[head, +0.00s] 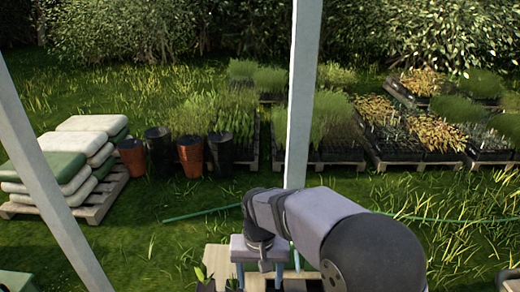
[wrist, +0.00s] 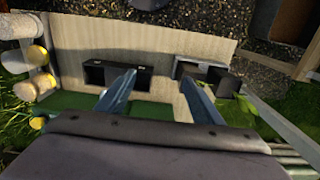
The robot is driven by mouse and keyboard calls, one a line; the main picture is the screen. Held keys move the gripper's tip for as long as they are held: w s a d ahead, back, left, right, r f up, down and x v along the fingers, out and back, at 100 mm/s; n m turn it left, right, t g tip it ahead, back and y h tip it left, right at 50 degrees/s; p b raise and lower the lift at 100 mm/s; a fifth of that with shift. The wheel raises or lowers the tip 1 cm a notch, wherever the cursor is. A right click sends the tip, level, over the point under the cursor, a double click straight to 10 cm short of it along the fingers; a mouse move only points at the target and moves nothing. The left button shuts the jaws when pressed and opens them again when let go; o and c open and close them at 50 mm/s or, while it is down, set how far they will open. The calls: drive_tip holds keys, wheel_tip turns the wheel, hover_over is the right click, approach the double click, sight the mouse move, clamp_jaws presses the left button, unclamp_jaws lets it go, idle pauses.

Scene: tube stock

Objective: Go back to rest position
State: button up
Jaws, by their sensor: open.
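My gripper (wrist: 158,95) is open in the wrist view, its two blue-grey fingers apart with nothing between them. Past the fingertips is a pale board (wrist: 150,45) bearing a dark open box (wrist: 118,75) by the left finger and another dark box (wrist: 205,75) by the right finger. In the head view my arm reaches forward at the lower middle, with the gripper end (head: 264,262) pointing down over a pale surface (head: 217,258). The fingertips are small and partly hidden there.
White frame posts (head: 300,100) stand close to my arm. Stacked sacks (head: 75,150) lie on a pallet at left, beside black and terracotta pots (head: 191,155). Plant trays (head: 410,135) fill the back. Pale cylinders (wrist: 28,88) sit at the wrist view's left edge. A green hose (head: 200,213) crosses the grass.

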drive_tip(key=s+d+f, duration=0.2)
drive_tip(key=s+d, duration=1.1)
drive_tip(key=d, duration=0.2)
drive_tip(key=shift+s+d+f, duration=0.15)
drive_tip(key=shift+s+d, duration=0.2)
drive_tip(key=shift+s, duration=0.05)
